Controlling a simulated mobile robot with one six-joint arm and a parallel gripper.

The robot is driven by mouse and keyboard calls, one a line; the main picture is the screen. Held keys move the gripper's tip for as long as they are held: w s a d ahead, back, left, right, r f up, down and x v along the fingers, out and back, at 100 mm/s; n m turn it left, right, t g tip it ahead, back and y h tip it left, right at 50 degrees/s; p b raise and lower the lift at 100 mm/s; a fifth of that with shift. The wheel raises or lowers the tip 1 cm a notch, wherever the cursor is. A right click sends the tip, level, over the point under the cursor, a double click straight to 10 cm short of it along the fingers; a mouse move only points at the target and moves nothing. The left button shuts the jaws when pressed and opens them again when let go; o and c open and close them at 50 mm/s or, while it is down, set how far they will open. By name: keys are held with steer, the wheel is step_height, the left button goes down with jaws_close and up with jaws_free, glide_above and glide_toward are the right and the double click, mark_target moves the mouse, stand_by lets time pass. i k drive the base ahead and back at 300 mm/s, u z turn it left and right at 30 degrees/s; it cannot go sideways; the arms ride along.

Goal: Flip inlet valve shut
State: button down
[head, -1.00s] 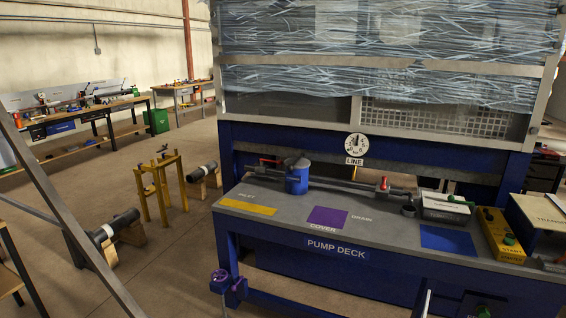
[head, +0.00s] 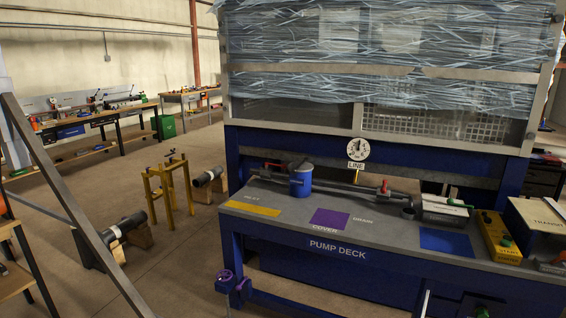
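The pump deck (head: 275,222) is a grey-topped blue bench in the middle of the head view. A blue pot (head: 301,184) with a dark lid stands on it, with a dark pipe (head: 340,187) running to its right. A small red lever (head: 271,165) shows on the pipe just left of the pot, near the inlet label; it looks about level and is probably the inlet valve's handle. A second red handle (head: 385,186) stands upright farther right on the pipe. My gripper is not in view.
A yellow patch (head: 250,208), purple patch (head: 329,219) and blue patch (head: 446,239) mark the deck top. A round gauge (head: 357,150) hangs above. A yellow box (head: 497,236) stands at right. A yellow stand (head: 170,188) and dark pipes occupy the floor left; some floor there is clear.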

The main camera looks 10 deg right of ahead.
mark_target(284, 165)
steer(key=z, duration=1.4)
steer(key=k, duration=0.15)
steer(key=u, duration=3.2)
steer(key=i, duration=0.7)
steer(key=z, duration=0.55)
steer(key=i, duration=0.7)
steer(key=z, duration=0.95)
steer(key=i, duration=0.85)
steer(key=z, duration=0.45)
